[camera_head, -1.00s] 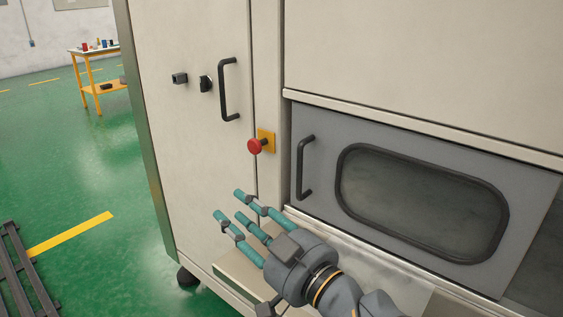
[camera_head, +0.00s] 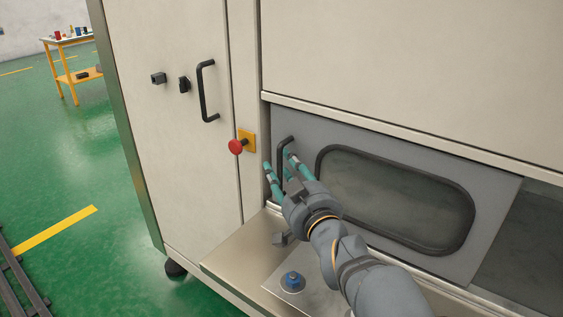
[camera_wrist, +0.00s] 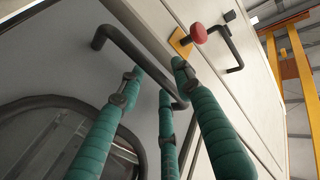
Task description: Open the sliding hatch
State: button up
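The grey sliding hatch (camera_head: 300,128) has a dark-framed oval window and sits in the lower front of the machine. A dark opening shows beyond its right edge. Its black upright bar handle (camera_head: 281,158) is near its left edge. My gripper (camera_head: 280,163) has teal fingers and is at this handle, with fingers to its left and right. In the wrist view the handle (camera_wrist: 128,48) crosses just beyond the spread fingertips (camera_wrist: 155,76). The fingers look open, and I cannot tell whether any touches the bar. Part of the handle is hidden behind the fingers.
A red emergency button (camera_head: 236,147) on a yellow plate is just left of the hatch. A door handle (camera_head: 206,92) and black knobs are farther left. A metal ledge (camera_head: 235,262) with a blue-topped fitting (camera_head: 292,281) lies below.

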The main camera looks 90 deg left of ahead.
jog(key=shift+s+a, duration=0.15)
jog(key=shift+a, duration=0.1)
jog(key=shift+c, duration=0.3)
jog(key=c, duration=0.8)
grip_shut()
